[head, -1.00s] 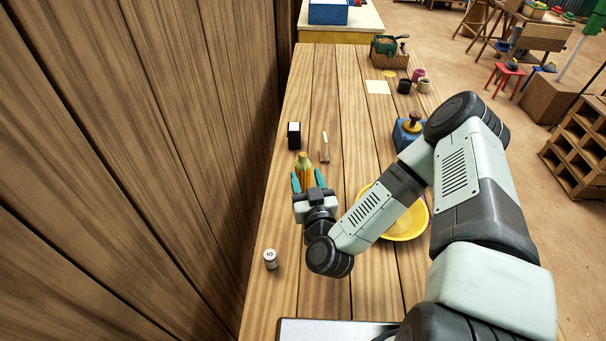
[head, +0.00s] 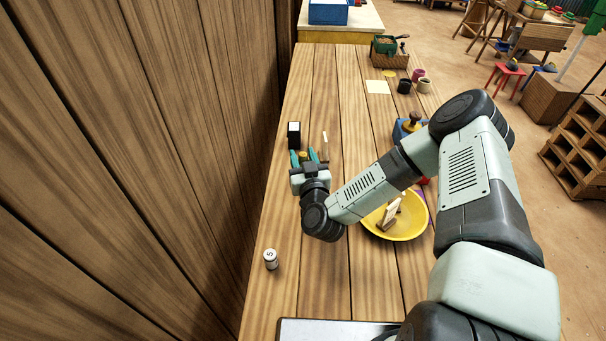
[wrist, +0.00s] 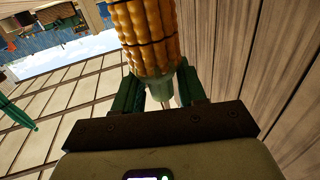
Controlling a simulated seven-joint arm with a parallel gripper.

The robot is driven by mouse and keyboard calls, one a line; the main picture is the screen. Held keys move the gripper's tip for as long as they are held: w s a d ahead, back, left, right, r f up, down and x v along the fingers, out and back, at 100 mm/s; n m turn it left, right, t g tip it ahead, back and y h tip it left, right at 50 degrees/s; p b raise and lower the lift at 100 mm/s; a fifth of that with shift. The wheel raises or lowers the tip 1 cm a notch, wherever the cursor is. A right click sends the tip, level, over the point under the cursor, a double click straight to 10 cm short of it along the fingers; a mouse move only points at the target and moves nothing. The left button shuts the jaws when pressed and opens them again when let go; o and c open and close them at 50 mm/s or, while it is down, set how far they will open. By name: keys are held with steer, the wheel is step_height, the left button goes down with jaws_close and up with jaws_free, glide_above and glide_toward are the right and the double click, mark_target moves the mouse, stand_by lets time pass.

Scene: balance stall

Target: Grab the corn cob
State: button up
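The corn cob shows large in the wrist view (wrist: 147,35), with rows of orange-yellow kernels and a paler narrow end towards my gripper. In the head view only a small yellow bit of the cob (head: 303,156) shows between the fingers; the gripper hides the rest. My gripper (head: 304,157) is over the left side of the table, its teal fingers pointing away from me. In the wrist view the fingers (wrist: 160,88) lie close against both sides of the cob's near end and look shut on it. Whether the cob touches the table is hidden.
A black box (head: 294,135) and a pale upright block (head: 325,143) stand just beyond my gripper. A yellow bowl (head: 419,225) with wooden pieces is to the right, partly behind my arm. A small shaker (head: 271,259) stands nearer. The plank wall (head: 190,150) runs along the left.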

jaws_close()
